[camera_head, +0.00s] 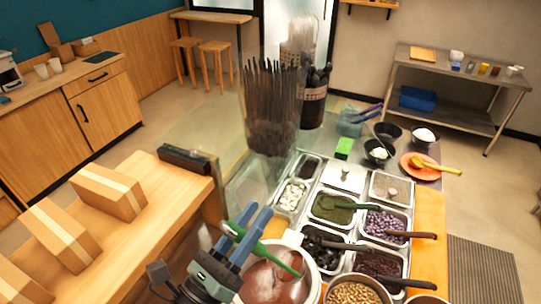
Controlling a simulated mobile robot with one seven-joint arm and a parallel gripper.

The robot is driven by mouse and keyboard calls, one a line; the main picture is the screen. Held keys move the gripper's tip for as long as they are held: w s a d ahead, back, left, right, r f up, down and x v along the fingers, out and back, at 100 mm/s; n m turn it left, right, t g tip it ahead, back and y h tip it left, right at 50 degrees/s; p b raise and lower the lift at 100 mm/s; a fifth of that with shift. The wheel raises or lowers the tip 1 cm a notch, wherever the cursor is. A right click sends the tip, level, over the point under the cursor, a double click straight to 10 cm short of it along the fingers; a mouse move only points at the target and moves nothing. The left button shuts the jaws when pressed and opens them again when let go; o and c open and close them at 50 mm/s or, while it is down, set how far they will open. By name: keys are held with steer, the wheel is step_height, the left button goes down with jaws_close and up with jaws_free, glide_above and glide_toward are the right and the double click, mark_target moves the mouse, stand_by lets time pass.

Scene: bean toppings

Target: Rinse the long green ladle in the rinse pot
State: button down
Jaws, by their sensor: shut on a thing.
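My gripper (257,212) is at the lower centre, with its blue fingers shut on a green ladle (278,257). The ladle slants down to the right over a large pale-rimmed pot (311,262) with reddish-brown contents. Its lower end is over or in those contents; I cannot tell whether it touches them. I cannot tell whether this pot is the rinse pot. Another green-handled utensil (350,206) rests in a tray of dark green topping (329,209).
Metal trays of toppings, some with brown-handled spoons (409,234), fill the counter right of my gripper. A pot of beans (352,293) stands at the front. Clear containers of dark sticks (270,105) stand behind. Cardboard boxes (108,190) lie on the left table.

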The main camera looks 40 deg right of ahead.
steer(key=w+a+f+n+t+b, duration=0.5)
steer(key=w+a+f+n+t, duration=0.2)
steer(key=w+n, duration=0.2)
steer(key=shift+w+a+f+n+t, duration=0.2)
steer(key=shift+w+a+n+t, duration=0.15)
steer(key=shift+n, duration=0.75)
steer(key=shift+r, duration=0.1)
stand_by(0.9)
